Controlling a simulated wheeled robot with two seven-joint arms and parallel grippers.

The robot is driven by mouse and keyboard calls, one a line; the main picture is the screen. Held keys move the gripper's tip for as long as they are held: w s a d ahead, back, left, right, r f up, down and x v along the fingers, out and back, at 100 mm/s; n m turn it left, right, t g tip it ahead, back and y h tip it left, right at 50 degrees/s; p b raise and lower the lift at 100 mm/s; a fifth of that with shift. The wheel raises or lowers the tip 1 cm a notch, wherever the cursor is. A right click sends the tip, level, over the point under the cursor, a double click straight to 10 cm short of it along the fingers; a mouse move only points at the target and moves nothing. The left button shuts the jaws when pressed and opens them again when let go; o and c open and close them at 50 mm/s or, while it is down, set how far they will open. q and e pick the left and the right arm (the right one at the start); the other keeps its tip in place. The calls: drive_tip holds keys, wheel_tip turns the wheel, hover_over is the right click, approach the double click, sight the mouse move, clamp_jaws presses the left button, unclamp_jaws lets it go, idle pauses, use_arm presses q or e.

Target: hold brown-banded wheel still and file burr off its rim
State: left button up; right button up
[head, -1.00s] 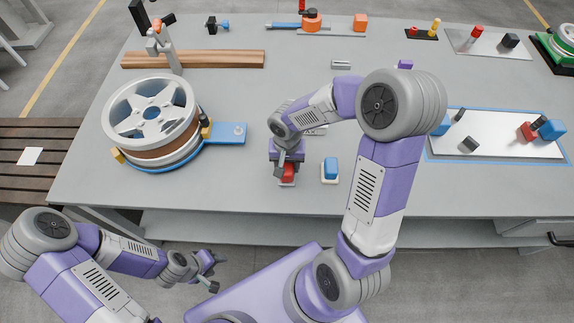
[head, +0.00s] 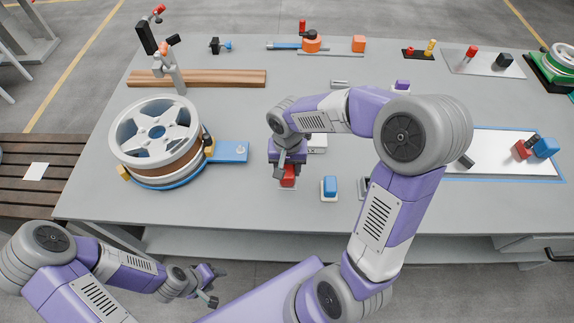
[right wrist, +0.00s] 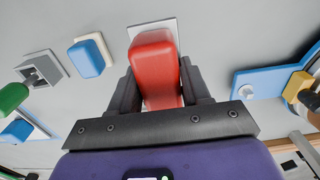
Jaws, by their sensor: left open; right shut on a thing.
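The brown-banded wheel (head: 155,133) lies on a blue-edged turntable at the left of the bench, spoked silver face up, with a brown band around its side. My right gripper (head: 286,172) is at the bench's front middle, shut on a red block-shaped handle (head: 288,180). In the right wrist view the red handle (right wrist: 154,65) sits between the two dark fingers, over a pale plate (right wrist: 150,30). Whether it is a file cannot be told. My left gripper (head: 213,286) is open and empty, low in front of the bench, apart from the wheel.
A blue-handled thing (head: 330,187) lies right of my right gripper. A blue bracket (head: 231,152) extends from the turntable. A clamp post (head: 168,62) and a wooden plank (head: 225,78) stand behind the wheel. A white board (head: 490,150) lies at the right.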

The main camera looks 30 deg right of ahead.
drive_tip(key=w+a+f+n, duration=0.1)
drive_tip(key=f+n, duration=0.1)
drive_tip(key=w+a+f+n, duration=0.1)
drive_tip(key=a+f+n, duration=0.1)
drive_tip(key=f, duration=0.1)
drive_tip(key=w+a+f+n, duration=0.1)
drive_tip(key=a+f+n, duration=0.1)
drive_tip(key=shift+a+f, duration=0.2)
drive_tip(key=shift+f, duration=0.1)
